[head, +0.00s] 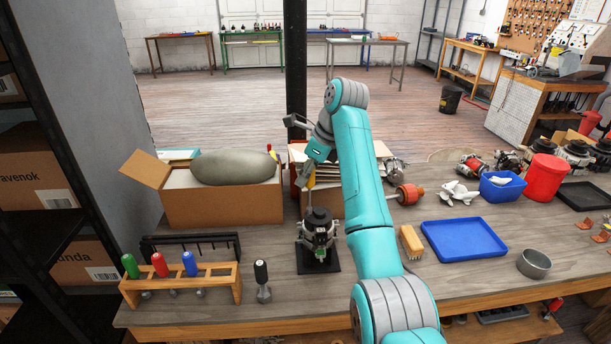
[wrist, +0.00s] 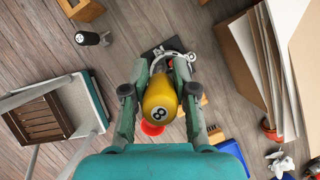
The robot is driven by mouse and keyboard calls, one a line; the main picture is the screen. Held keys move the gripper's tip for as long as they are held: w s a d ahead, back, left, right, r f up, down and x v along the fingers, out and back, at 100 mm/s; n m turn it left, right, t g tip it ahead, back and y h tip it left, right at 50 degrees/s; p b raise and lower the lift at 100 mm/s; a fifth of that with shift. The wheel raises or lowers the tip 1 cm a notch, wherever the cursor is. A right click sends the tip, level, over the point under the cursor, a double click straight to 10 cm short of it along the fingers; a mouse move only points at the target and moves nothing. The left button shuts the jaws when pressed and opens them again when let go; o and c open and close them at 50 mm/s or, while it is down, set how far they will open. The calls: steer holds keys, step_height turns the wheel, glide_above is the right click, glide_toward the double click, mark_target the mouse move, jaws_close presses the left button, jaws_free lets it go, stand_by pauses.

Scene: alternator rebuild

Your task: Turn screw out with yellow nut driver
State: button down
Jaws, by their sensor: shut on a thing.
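The yellow nut driver (wrist: 160,98), marked 8 on its handle end, sits between the two fingers of my gripper (wrist: 161,72). In the head view my gripper (head: 310,166) is above the alternator, shut on the yellow driver (head: 311,181), which points down. The alternator (head: 317,232) stands on a black base plate (head: 322,264) on the bench. In the wrist view its metal edge (wrist: 168,58) shows behind the driver handle. The screw and the driver tip are hidden, so I cannot tell if they touch.
A wooden rack (head: 185,282) holds green, red and blue drivers. A black-handled driver (head: 262,280) stands between rack and alternator. A cardboard box (head: 222,205) with a grey bundle stands behind. A brush (head: 411,241), blue tray (head: 463,239) and metal bowl (head: 534,263) lie right.

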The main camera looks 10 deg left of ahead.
steer(key=m+t, duration=0.1)
steer(key=m, duration=0.1)
steer(key=m+t, duration=0.1)
steer(key=m, duration=0.2)
steer(key=shift+w+h, duration=0.15)
steer(key=shift+h, duration=0.25)
steer(key=m, duration=0.2)
steer(key=m+t+h, duration=0.1)
steer(key=m, duration=0.1)
steer(key=shift+w+d+m, duration=0.15)
steer(key=shift+w+m, duration=0.05)
steer(key=shift+m, duration=0.1)
steer(key=shift+f, duration=0.55)
steer(key=n, duration=0.3)
steer(key=shift+g+y, duration=0.3)
steer(key=n, duration=0.1)
steer(key=n+g, duration=0.1)
steer(key=n, duration=0.2)
steer(key=shift+s+a+y, duration=0.25)
steer(key=shift+y, duration=0.15)
steer(key=n+g, duration=0.1)
steer(key=n, duration=0.2)
steer(key=shift+s, duration=0.1)
steer(key=n+g, duration=0.2)
steer(key=n, duration=0.2)
steer(key=shift+s, duration=0.2)
